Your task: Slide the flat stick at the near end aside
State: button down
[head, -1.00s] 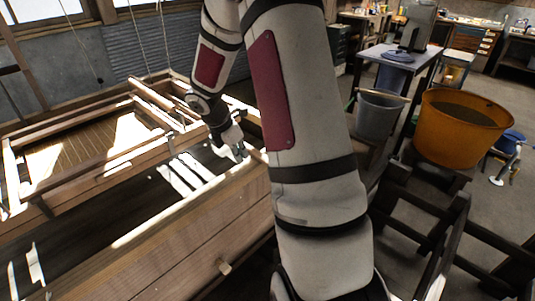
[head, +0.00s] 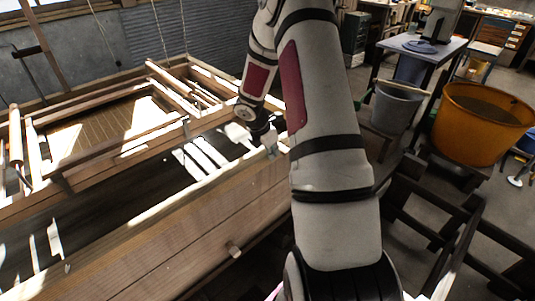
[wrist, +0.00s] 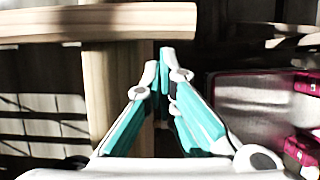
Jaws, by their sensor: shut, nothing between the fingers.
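My gripper (head: 270,149) is at the vat's rim on the right in the head view. In the wrist view my gripper (wrist: 160,56) is shut and empty, its teal fingers together. I cannot tell whether the fingertips touch the bar. I cannot make out the stick in the head view.
The wooden vat (head: 190,232) fills the lower left. The hanging mould's frame (head: 120,150) is over it, with cords above. Open floor lies farther back.

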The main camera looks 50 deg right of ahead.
jog(key=shift+d, duration=0.15)
jog(key=s+d, duration=0.1)
jog(key=d, duration=1.8)
jog(key=shift+b, duration=0.35)
jog(key=shift+d, duration=0.15)
